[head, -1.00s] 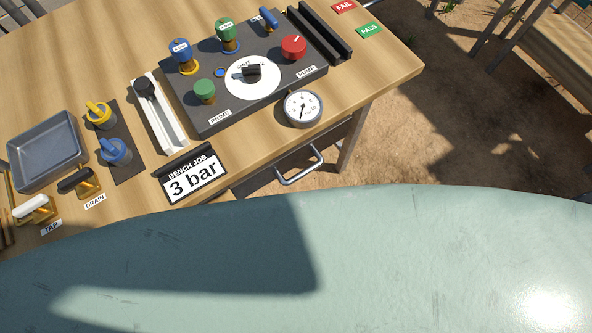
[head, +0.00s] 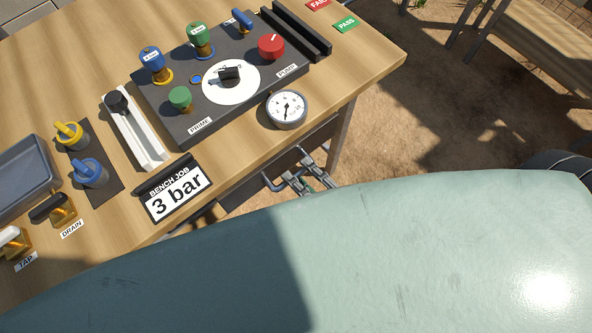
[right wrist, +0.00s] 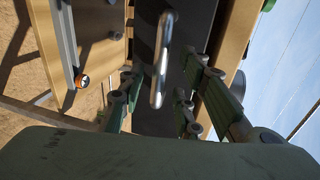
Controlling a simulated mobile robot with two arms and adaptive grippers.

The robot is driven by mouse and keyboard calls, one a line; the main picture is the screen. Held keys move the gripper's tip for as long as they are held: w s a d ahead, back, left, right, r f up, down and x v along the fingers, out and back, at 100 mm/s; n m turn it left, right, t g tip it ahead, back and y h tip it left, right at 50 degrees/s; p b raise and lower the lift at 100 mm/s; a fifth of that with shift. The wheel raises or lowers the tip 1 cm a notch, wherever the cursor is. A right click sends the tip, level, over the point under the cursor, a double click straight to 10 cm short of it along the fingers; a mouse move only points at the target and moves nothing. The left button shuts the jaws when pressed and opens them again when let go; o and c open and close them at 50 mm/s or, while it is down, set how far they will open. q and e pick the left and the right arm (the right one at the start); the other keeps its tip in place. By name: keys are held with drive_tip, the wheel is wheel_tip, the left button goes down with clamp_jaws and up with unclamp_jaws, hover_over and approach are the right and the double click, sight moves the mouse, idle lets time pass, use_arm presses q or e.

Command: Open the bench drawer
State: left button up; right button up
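The bench drawer (head: 240,191) is a dark front under the table's near edge and looks closed. Its metal bar handle (head: 268,181) sticks out and is partly covered by my right gripper (head: 299,170). In the right wrist view, the handle (right wrist: 160,62) runs upright in front of the dark drawer front (right wrist: 198,28). The fingers of my right gripper (right wrist: 158,98) stand apart on either side of the handle's line, with a gap to each side. I cannot tell how deep the handle sits between them. My left gripper is not in view.
The wooden bench (head: 365,75) carries a dark control panel (head: 205,120), a pressure gauge (head: 286,109) at its near edge, and a "3 bar" sign (head: 178,193). A metal tray (head: 22,178) is at left. Sandy ground right of the bench is open.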

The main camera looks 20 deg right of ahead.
drive_tip(key=shift+x, duration=1.15)
clamp_jaws()
